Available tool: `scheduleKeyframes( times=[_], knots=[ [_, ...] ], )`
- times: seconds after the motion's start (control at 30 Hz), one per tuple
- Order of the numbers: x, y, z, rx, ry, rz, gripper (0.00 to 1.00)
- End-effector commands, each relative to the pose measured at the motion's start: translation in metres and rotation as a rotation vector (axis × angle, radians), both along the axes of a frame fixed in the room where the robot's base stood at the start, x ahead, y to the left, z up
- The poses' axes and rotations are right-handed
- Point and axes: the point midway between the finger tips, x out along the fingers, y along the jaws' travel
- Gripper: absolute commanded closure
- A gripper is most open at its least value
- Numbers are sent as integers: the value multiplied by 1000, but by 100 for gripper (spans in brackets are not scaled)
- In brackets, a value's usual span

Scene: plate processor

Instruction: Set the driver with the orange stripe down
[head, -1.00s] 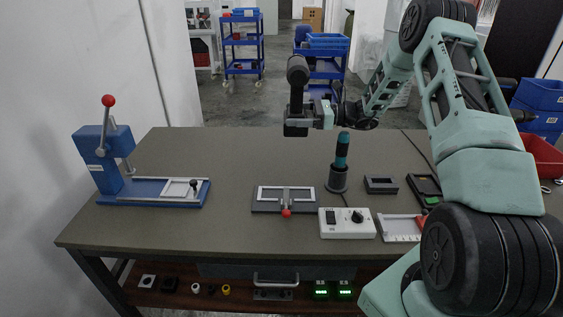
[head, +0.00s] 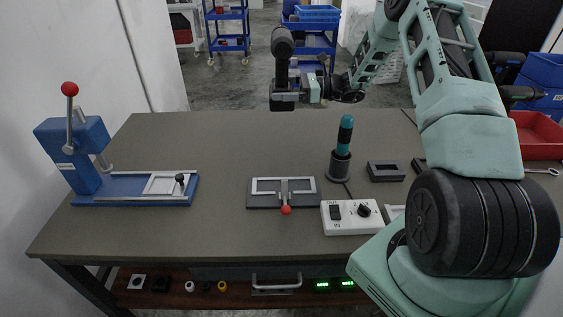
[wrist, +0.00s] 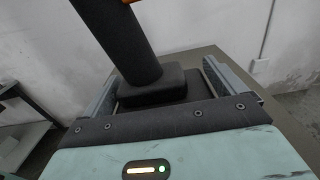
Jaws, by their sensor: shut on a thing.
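The driver (head: 283,68) is dark, with a round head on top, a slim grip and a blocky base. My gripper (head: 300,90) is shut on that base and holds the driver upright in the air, above the table's far edge in the head view. In the wrist view the dark grip and base (wrist: 150,88) sit between the two fingers. A bit of orange (wrist: 128,2) shows at the top edge there. The stripe cannot be made out in the head view.
The table (head: 215,150) has clear room at its back and middle. A blue lever press (head: 85,150) stands left. A clamp fixture (head: 265,200), a teal-topped tool (head: 346,133) in a black holder (head: 340,167), a white switch box (head: 350,226) and a dark tray (head: 385,178) stand right of it.

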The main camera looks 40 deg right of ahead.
Motion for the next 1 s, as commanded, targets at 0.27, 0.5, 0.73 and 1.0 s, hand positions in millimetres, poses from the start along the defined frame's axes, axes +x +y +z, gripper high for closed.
scheduleKeyframes(
  times=[0.27,0.5,0.73,1.0],
  knots=[
    [1,0,-29,2,-5,1,72],
    [1,0,-64,2,-5,1,72],
    [1,0,-80,2,-6,1,72],
    [0,1,-112,5,-2,1,72]
  ],
)
